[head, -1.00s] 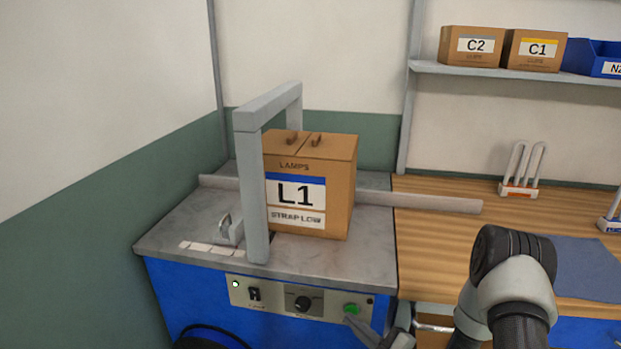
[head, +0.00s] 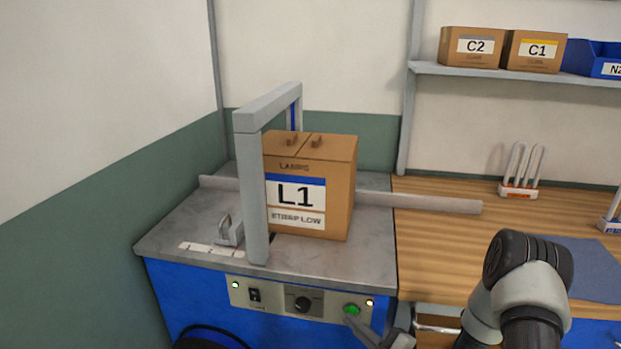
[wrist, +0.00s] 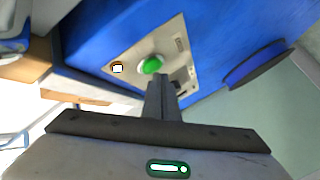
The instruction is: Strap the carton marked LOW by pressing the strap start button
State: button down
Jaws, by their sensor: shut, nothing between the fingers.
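The carton (head: 309,190) marked L1, LAMPS and STRAP LOW stands upright on the grey strapping machine top (head: 190,225), just right of the arch's near post (head: 255,195). The green button (head: 351,310) is at the right end of the front control panel, and it also shows in the wrist view (wrist: 152,65). My gripper (head: 352,322) is shut and empty, its fingertips just below the green button. In the wrist view my fingertips (wrist: 161,82) reach right up to the button's edge; I cannot tell whether they touch it.
A grey rail (head: 420,202) runs behind the carton. A wooden bench (head: 430,240) adjoins at right.

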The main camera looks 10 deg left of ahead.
jog(key=shift+s, duration=0.1)
jog(key=s+p, duration=0.1)
jog(key=s, duration=0.5)
jog(key=shift+a, duration=0.15)
jog(key=shift+w, duration=0.1)
dwell(0.6)
